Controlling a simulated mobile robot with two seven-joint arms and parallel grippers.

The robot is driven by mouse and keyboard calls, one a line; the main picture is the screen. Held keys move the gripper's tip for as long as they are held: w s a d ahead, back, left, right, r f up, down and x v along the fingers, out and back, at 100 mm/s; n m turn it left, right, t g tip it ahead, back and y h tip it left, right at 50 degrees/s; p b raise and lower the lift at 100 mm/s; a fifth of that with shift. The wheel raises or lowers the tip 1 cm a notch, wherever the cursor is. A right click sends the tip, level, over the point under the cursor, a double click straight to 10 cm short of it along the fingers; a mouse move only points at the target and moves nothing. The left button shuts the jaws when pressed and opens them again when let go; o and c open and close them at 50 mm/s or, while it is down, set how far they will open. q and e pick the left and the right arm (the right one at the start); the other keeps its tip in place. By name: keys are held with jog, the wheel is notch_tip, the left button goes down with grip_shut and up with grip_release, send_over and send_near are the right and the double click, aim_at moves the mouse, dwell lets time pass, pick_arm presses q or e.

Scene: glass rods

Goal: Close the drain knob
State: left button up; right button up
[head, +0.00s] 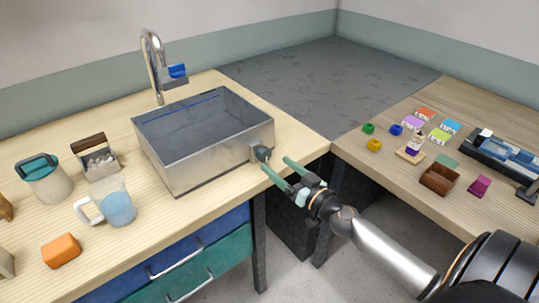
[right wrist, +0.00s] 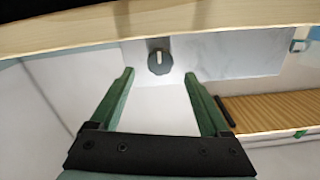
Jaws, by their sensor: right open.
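The drain knob (head: 262,153) is a dark round knob on the right side wall of the metal sink (head: 222,150) in the head view. In the right wrist view the knob (right wrist: 159,61) faces me with a pale pointer mark that looks roughly upright. My right gripper (head: 276,169) is open, with green fingers just in front of the knob. In the right wrist view the fingers of the right gripper (right wrist: 159,75) lie to either side of the knob, apart from it. My left gripper is not in view.
A faucet (head: 153,68) stands behind the sink. A pitcher (head: 117,208), a canister (head: 45,180), a caddy (head: 97,155) and an orange block (head: 61,250) are on the left counter (head: 170,240). The right counter (head: 388,152) holds several small coloured items.

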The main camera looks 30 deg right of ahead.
aim_at(266, 156)
jog(key=shift+w+a, duration=0.2)
jog(key=shift+w, duration=2.05)
grip_shut()
